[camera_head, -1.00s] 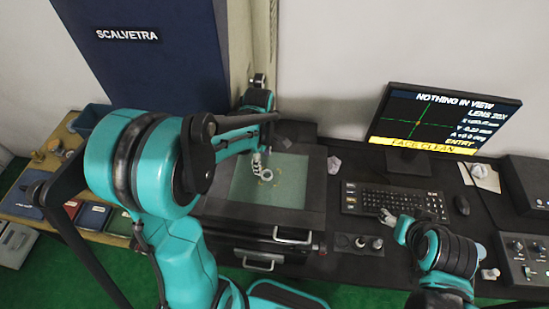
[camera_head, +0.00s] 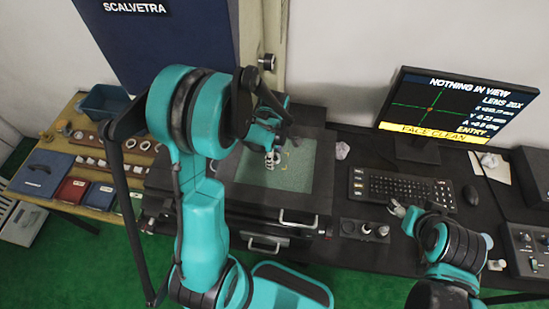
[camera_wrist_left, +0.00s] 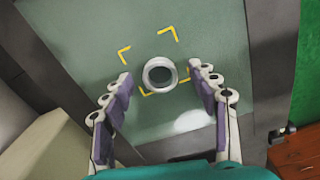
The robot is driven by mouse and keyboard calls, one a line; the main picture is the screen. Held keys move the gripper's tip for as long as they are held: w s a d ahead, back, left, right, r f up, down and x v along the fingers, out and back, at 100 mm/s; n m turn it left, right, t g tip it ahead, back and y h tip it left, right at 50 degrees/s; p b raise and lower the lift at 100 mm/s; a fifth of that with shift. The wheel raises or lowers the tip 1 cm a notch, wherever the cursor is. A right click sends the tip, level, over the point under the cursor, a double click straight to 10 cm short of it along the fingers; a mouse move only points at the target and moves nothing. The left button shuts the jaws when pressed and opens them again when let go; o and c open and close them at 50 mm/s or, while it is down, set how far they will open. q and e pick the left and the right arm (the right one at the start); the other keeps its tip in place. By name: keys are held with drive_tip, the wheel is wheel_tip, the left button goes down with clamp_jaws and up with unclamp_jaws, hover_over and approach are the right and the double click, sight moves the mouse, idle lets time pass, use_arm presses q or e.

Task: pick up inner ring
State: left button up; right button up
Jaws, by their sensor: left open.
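The inner ring, a pale metal ring (camera_wrist_left: 147,78), lies flat on the green glass plate (camera_wrist_left: 85,28) inside yellow corner marks in the left wrist view. My left gripper (camera_wrist_left: 160,77) is open, with its purple-padded fingers on either side of the ring's near part and apart from it. In the head view, the left gripper (camera_head: 272,158) is over the plate (camera_head: 297,178), and its fingers hide or blend with the ring. My right gripper (camera_head: 397,208) hangs by the keyboard's front edge; its opening is too small to judge.
A screen (camera_head: 452,112) reads "NOTHING IN VIEW", with a keyboard (camera_head: 405,192) below. A small knob panel (camera_head: 363,230) stands right of the plate's drawers. At left, a wooden table (camera_head: 62,128) holds a blue bin (camera_head: 107,101), a rack with several rings (camera_head: 93,141) and coloured boxes (camera_head: 72,190).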

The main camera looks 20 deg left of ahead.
use_arm(q)
clamp_jaws()
drive_tip(key=shift+r, duration=0.15)
